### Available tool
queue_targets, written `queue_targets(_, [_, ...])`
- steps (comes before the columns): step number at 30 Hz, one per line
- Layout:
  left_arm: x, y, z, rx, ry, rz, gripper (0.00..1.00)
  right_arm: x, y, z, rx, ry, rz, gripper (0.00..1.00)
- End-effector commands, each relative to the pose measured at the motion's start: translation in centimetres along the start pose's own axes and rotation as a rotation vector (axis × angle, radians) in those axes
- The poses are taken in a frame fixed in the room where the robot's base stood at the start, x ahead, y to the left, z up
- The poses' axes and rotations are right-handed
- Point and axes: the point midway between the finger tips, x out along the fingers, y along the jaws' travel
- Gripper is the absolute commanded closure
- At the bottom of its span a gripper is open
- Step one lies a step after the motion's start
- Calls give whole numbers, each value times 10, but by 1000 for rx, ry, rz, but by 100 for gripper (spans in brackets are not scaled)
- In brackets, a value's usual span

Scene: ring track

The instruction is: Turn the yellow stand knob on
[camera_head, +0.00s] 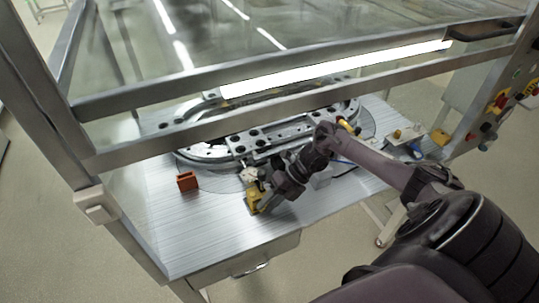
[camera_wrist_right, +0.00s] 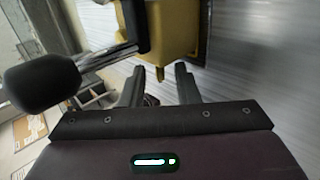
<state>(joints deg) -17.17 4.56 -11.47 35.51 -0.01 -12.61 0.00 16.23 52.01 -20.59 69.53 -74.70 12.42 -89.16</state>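The yellow stand (camera_head: 252,199) is on the metal table near its front edge, with a small pale part above it. In the right wrist view a yellow body (camera_wrist_right: 172,32) lies just beyond my fingertips. A dark round-ended part (camera_wrist_right: 45,82) and a metal rod show to its left; I cannot tell which part is the knob. My right gripper (camera_head: 268,187) is beside the stand in the head view. In the wrist view its two fingers (camera_wrist_right: 160,70) are apart with nothing clearly between them. My left gripper is not in view.
The oval ring track (camera_head: 215,153) lies across the table (camera_head: 215,235) behind the stand. A red-brown block (camera_head: 187,181) is to the left. Metal frame bars (camera_head: 160,135) and a bright lamp (camera_head: 335,69) cross above. A button panel (camera_head: 495,105) is at right. The front-left tabletop is clear.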

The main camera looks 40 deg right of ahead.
Motion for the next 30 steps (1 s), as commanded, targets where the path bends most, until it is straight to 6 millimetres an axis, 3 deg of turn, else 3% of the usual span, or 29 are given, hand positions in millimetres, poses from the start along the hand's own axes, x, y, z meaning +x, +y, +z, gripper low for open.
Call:
queue_targets(10, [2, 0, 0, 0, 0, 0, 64, -5, -1, 1, -1, -2, -2, 70])
queue_targets(21, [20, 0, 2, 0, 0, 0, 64, -61, -3, 1, -1, -1, -4, 70])
queue_targets(30, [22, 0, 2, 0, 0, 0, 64, -78, 0, 0, 0, 1, -1, 70])
